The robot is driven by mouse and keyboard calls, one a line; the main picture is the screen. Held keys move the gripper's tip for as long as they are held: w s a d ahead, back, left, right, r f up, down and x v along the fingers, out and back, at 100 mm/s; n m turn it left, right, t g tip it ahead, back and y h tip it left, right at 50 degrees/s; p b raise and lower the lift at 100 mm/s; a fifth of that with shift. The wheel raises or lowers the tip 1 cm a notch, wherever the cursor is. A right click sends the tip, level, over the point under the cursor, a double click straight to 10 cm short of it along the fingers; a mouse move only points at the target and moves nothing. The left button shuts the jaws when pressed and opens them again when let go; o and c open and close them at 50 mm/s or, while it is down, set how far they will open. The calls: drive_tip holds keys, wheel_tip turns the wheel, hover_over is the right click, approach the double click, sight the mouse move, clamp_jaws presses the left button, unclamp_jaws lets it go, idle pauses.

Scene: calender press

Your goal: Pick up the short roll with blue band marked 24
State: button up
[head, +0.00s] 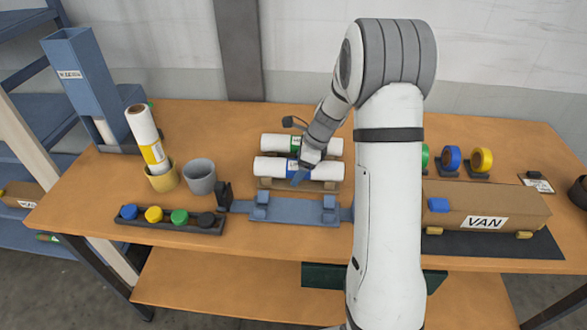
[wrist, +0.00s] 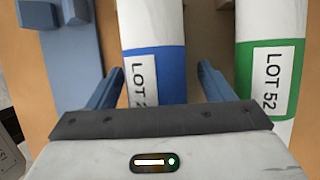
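The short white roll with a blue band (head: 272,167) lies on its side on a low wooden rack in the head view. In the wrist view the blue-band roll (wrist: 152,30) has a label reading "LOT 2", with the rest hidden by my gripper's body. My gripper (wrist: 162,80) is open, with one blue finger on each side of the blue band. A gap shows at the right finger; the left finger is close to the roll, and contact there is unclear. My gripper also shows over the roll in the head view (head: 301,176).
A green-band roll (wrist: 265,80) marked LOT 52 lies parallel, close to my right finger. A blue fixture (head: 290,212) stands in front of the rolls. Two cups (head: 200,178), a tray of coloured caps (head: 150,225) and a VAN box (head: 500,205) stand farther off.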

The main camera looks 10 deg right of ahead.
drive_tip(key=shift+r, duration=0.1)
drive_tip(key=c, duration=1.1)
drive_tip(key=shift+r, duration=0.1)
